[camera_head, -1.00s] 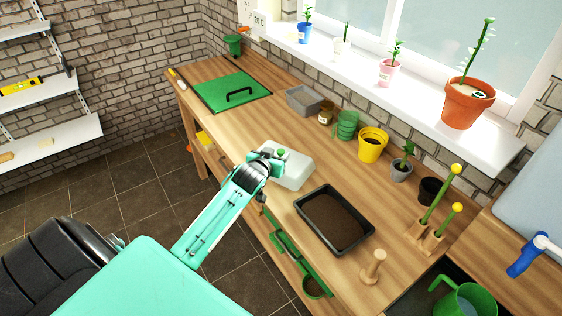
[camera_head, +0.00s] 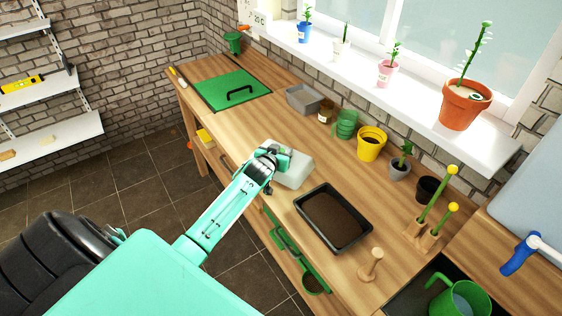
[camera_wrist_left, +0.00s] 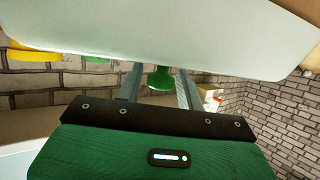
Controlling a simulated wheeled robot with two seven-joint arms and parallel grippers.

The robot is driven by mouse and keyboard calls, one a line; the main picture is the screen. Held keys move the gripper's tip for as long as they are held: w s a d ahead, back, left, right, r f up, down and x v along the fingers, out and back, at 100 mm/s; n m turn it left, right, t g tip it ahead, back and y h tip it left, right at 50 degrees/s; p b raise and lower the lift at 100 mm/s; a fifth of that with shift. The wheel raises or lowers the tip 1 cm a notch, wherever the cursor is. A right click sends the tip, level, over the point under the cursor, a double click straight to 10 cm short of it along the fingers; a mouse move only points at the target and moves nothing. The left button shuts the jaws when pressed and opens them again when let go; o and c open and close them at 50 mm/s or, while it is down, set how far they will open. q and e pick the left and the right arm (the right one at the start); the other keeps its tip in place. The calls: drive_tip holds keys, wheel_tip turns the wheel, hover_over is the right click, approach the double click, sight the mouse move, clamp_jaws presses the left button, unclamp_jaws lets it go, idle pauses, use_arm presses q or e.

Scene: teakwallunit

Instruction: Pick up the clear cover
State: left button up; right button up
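The clear cover (camera_head: 296,172) is a pale, translucent box-shaped dome standing on the wooden workbench. In the left wrist view it fills the top as a large whitish surface (camera_wrist_left: 160,42). Its green knob (camera_wrist_left: 160,79) shows between the two fingers of my left gripper (camera_wrist_left: 159,86). The fingers are open, one on each side of the knob, with a visible gap to it. In the head view my left gripper (camera_head: 280,157) is at the cover's top and largely hides the knob. My right gripper is not in view.
A black soil tray (camera_head: 333,219) stands just right of the cover, with a wooden tamper (camera_head: 372,264) beyond. A grey tray (camera_head: 304,99), brown jar (camera_head: 326,112), green pots (camera_head: 346,124) and yellow pot (camera_head: 371,143) line the back. Bare bench lies left of the cover.

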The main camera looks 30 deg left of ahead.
use_arm(q)
clamp_jaws()
